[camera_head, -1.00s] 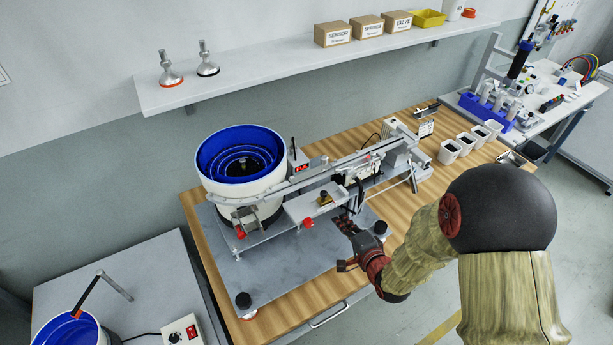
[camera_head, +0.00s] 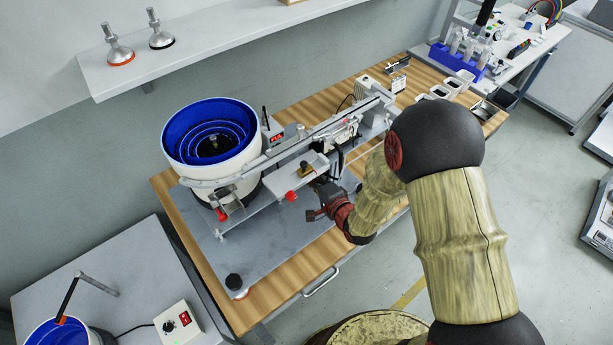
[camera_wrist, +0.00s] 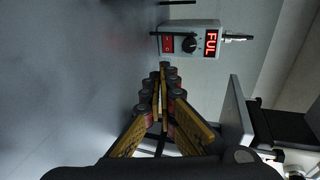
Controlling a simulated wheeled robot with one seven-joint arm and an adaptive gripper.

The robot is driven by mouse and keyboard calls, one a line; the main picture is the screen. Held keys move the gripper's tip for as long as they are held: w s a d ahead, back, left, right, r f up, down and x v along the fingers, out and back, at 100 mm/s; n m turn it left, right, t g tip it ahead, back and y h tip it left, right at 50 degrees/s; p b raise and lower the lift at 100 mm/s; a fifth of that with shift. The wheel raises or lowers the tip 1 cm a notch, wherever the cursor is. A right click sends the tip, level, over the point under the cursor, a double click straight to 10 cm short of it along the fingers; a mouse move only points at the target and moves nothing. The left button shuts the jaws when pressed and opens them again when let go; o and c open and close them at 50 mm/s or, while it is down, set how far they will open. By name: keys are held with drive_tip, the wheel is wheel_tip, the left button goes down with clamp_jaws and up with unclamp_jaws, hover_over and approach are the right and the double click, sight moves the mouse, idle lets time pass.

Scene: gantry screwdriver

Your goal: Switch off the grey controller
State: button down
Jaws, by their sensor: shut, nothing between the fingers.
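The grey controller (camera_wrist: 207,27) is a small box at the top of the wrist view. It has a red switch, a black knob and a lit red display reading "FUL". In the head view the controller (camera_head: 270,128) stands just right of the blue-lined bowl, behind the long rail. My gripper (camera_wrist: 163,68) is shut and empty, its fingertips pointing at the controller in the wrist view but apparently short of it. In the head view my gripper (camera_head: 318,184) is low in front of the rail, over the grey plate; its tips are hard to make out.
The blue-lined bowl feeder (camera_head: 171,160) and the rail (camera_head: 290,152) stand on the wooden bench. A small bracket (camera_head: 285,190) with a red knob is close to my gripper. Another controller (camera_head: 177,322), white with a red switch, is on the side table at lower left.

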sight(288, 160)
drive_tip(key=b+x, duration=0.1)
drive_tip(key=x, duration=0.3)
drive_tip(key=b+x, duration=0.2)
drive_tip(key=x, duration=0.3)
drive_tip(key=shift+w+a+r, duration=0.1)
drive_tip(key=shift+w+r, duration=0.05)
drive_tip(key=shift+w, duration=0.05)
drive_tip(key=shift+w+a, duration=0.3)
drive_tip(key=shift+w, duration=0.3)
drive_tip(key=shift+r, duration=0.1)
drive_tip(key=shift+w+a, duration=0.1)
drive_tip(key=shift+w, duration=0.45)
drive_tip(key=shift+s+a, duration=0.1)
drive_tip(key=shift+s+a, duration=0.35)
drive_tip(key=shift+s, duration=0.25)
